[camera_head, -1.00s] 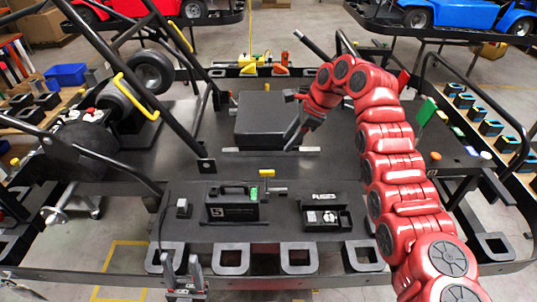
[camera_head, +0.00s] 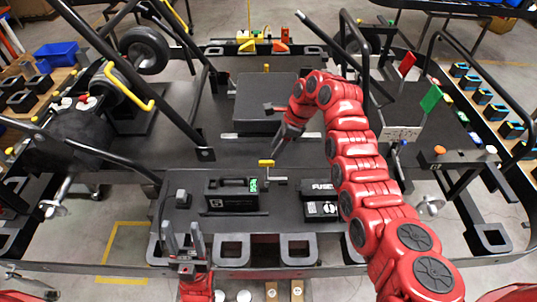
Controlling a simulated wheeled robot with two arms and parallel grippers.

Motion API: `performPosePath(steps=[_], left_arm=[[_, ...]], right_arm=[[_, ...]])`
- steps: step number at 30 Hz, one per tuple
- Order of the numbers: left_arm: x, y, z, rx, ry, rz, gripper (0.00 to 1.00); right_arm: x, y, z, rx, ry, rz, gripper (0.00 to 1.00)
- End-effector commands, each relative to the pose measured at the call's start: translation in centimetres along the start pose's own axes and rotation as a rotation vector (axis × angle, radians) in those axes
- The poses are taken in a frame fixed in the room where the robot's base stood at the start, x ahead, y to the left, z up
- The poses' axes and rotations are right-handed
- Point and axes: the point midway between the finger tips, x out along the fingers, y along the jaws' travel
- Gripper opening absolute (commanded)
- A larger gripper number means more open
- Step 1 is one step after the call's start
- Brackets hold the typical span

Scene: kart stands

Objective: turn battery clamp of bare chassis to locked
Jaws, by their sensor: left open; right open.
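The chassis deck (camera_head: 170,225) spans the middle of the head view. A black battery (camera_head: 232,203) with a green tag stands upright at its near side. Behind the battery's right end is a small clamp with a yellow handle (camera_head: 266,163) and a grey crossbar beside it. My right gripper (camera_head: 277,128) is open and empty, above and behind the clamp, near a large black box (camera_head: 265,92). My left gripper (camera_head: 182,230) is open and empty, with fingers up, at the near edge left of the battery. Whether the clamp is locked cannot be told.
A fuse box (camera_head: 318,208) lies right of the battery, partly behind my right arm. Black frame tubes (camera_head: 110,62) rise at the left. Red (camera_head: 407,64) and green (camera_head: 430,98) flags stand at the right. Open deck lies left of the black box.

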Motion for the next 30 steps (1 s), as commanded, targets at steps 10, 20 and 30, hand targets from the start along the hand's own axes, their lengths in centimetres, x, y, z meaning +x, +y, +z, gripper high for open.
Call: performPosePath(steps=[10,20,30], left_arm=[[1.9,-0.1,-0.3,0.0,0.0,0.0,0.5],[1.9,-0.1,-0.3,0.0,0.0,0.0,0.5],[1.9,-0.1,-0.3,0.0,0.0,0.0,0.5]], right_arm=[[5.2,0.0,0.1,-0.001,0.001,0.001,0.45],[6.0,-0.1,0.0,-0.002,0.0,-0.003,0.45],[6.0,-0.1,0.0,-0.001,0.0,-0.002,0.02]])
